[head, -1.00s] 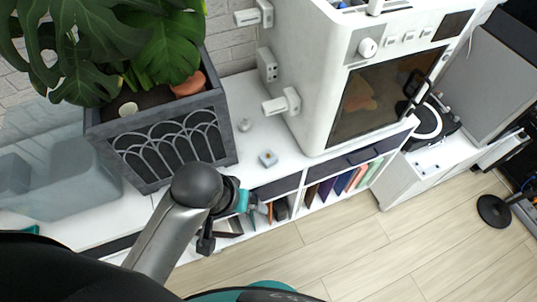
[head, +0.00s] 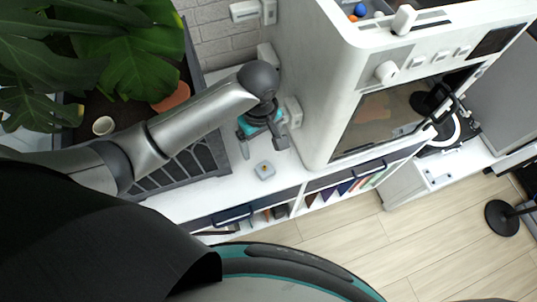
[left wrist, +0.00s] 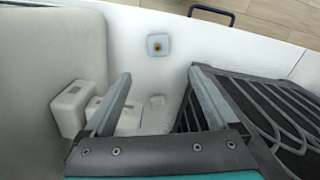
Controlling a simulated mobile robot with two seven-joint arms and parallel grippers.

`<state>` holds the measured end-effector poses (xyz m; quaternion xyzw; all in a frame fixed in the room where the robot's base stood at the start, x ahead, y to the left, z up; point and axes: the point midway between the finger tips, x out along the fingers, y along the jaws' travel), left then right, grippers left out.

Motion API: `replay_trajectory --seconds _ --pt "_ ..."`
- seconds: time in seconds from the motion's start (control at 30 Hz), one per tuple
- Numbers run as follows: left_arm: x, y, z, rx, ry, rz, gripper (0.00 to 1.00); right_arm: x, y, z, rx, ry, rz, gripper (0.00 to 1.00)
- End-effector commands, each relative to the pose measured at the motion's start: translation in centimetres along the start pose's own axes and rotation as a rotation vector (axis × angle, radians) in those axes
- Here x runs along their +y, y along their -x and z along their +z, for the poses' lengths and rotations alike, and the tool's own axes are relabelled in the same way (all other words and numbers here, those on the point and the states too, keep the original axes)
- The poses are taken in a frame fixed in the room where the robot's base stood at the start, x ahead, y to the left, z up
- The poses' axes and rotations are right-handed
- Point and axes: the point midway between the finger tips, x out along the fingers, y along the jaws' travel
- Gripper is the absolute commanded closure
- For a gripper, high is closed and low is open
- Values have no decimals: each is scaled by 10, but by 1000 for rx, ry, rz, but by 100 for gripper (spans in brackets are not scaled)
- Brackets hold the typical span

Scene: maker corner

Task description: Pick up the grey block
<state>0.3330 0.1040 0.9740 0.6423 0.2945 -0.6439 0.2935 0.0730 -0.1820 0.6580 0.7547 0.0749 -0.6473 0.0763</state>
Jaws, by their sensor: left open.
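The grey block (head: 264,170) is small and pale, with a dark yellowish spot on top. It sits on the white cabinet top (head: 285,178), between the planter and the white oven-like machine. It also shows in the left wrist view (left wrist: 158,45), beyond the fingertips and roughly midway between them. My left gripper (head: 263,146) is open, fingers pointing down, just behind the block in the head view. Nothing is between its fingers, which show spread in the left wrist view (left wrist: 160,78). My right gripper is not in view.
The dark planter (head: 207,160) with large leaves stands close left of the gripper. The white machine (head: 318,90) stands close on the right, with white boxes (head: 292,110) on its side. The cabinet's front edge with a blue handle (head: 232,215) lies nearer me.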

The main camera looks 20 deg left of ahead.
Motion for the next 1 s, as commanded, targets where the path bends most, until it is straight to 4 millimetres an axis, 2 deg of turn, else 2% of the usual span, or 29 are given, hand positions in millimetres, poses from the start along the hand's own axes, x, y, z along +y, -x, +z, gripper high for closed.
replay_trajectory --seconds 0.03,0.13,0.27,0.43,0.67,1.0 --pt "-1 -9 0 0 1 -4 7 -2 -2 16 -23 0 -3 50" --pt "-1 -30 0 0 1 -5 7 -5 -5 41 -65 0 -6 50" --pt "0 -59 0 1 0 -3 7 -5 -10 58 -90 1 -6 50" --pt "0 -86 0 2 -1 -1 7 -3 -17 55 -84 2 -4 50" --pt "2 -99 0 2 -2 2 7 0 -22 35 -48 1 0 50" --pt "7 -142 2 1 -2 0 7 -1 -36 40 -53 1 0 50"
